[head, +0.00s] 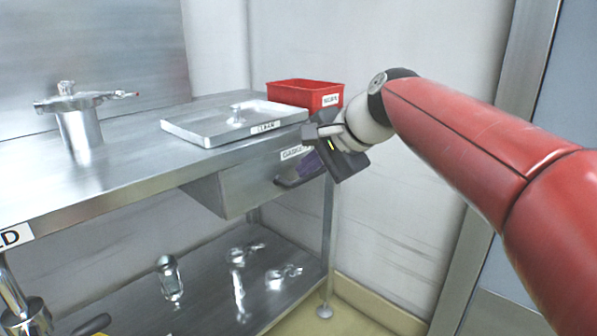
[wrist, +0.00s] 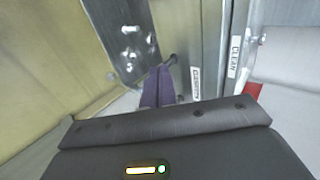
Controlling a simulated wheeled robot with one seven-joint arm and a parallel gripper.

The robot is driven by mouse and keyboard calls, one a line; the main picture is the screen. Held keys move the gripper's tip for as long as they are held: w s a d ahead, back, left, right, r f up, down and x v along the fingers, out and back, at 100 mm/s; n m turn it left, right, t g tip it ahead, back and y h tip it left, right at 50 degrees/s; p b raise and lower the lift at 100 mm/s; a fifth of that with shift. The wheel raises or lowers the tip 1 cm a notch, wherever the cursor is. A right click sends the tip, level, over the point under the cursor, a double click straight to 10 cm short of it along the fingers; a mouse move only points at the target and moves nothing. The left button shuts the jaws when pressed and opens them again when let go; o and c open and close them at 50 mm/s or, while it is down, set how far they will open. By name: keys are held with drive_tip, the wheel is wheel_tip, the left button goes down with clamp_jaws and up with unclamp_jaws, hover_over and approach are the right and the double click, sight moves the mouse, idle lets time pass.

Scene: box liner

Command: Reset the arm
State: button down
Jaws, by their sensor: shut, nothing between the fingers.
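My gripper (head: 308,165) is at the right end of the steel bench, beside the front of the under-bench drawer (head: 235,190). Its purple fingers are together and empty; they also show in the wrist view (wrist: 157,88). The drawer's dark handle (head: 290,182) is right by the fingers in the head view, and whether they touch it I cannot tell. The drawer looks closed. My red arm reaches in from the right, and the wrist hides part of the drawer front.
A metal pot (head: 80,130) stands at left. Several metal fittings (head: 238,280) are on the lower shelf. The wall is behind my gripper; open space lies right of the bench.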

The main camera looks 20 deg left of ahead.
drive_tip(key=s+d+f+n+t+h+p, duration=0.1)
drive_tip(key=s+d+f+h, duration=0.15)
drive_tip(key=d, duration=0.45)
drive_tip(key=s+d+f+h, duration=0.1)
drive_tip(key=s+d, duration=0.2)
drive_tip(key=d, duration=0.4)
drive_tip(key=s+d+f+n+t+h+p, duration=0.1)
drive_tip(key=s+d+f, duration=0.15)
drive_tip(key=d, duration=0.35)
drive_tip(key=s+d+f+n+h, duration=0.2)
drive_tip(key=s+d+f+h, duration=0.2)
drive_tip(key=s+d+f, duration=0.7)
drive_tip(key=s+d+p, duration=0.1)
drive_tip(key=d, duration=0.1)
drive_tip(key=shift+s+d+n, duration=0.2)
drive_tip(key=shift+d+n, duration=0.1)
